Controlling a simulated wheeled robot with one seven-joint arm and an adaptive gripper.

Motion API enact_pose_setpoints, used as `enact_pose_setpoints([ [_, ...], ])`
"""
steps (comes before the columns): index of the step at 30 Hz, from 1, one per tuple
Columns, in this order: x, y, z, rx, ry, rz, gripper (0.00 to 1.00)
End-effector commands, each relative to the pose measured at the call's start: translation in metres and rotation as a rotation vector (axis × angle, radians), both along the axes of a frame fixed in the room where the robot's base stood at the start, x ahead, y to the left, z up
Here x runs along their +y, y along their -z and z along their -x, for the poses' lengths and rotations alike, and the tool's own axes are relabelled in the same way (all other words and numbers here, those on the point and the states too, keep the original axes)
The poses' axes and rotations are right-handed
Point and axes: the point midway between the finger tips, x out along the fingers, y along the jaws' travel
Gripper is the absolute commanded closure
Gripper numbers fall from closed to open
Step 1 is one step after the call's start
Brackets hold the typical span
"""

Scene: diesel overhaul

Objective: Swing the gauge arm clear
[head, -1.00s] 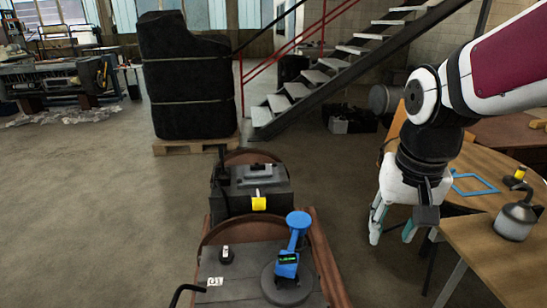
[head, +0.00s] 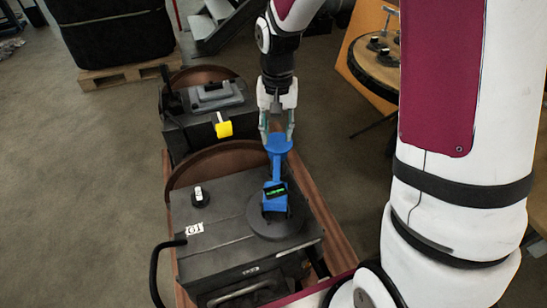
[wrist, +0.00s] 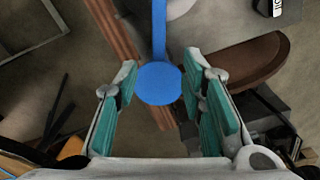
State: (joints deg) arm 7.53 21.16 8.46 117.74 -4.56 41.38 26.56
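The blue gauge arm (head: 278,166) stands on a round dark base (head: 274,220) on top of a dark machine box. A small green-lit display (head: 275,191) sits at its lower end. Its round blue end pad (wrist: 159,83) shows in the wrist view between my fingers. My gripper (head: 277,138) is open around the pad, pointing down, with one teal-padded finger on each side. In the wrist view my gripper (wrist: 165,110) shows gaps on both sides of the pad, wider on the left.
A wooden table (head: 375,70) is at upper right.

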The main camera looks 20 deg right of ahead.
Motion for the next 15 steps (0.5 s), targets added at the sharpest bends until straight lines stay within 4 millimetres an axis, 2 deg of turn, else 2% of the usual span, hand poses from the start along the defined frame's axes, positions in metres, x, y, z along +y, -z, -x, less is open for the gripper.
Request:
enact_pose_setpoints([
  [1, 0.000, 0.013, 0.001, 0.006, 0.000, 0.000, 0.63],
  [9, 0.000, 0.066, 0.001, 0.004, -0.001, 0.000, 0.63],
  [15, 0.000, 0.094, 0.000, 0.003, 0.000, 0.000, 0.63],
])
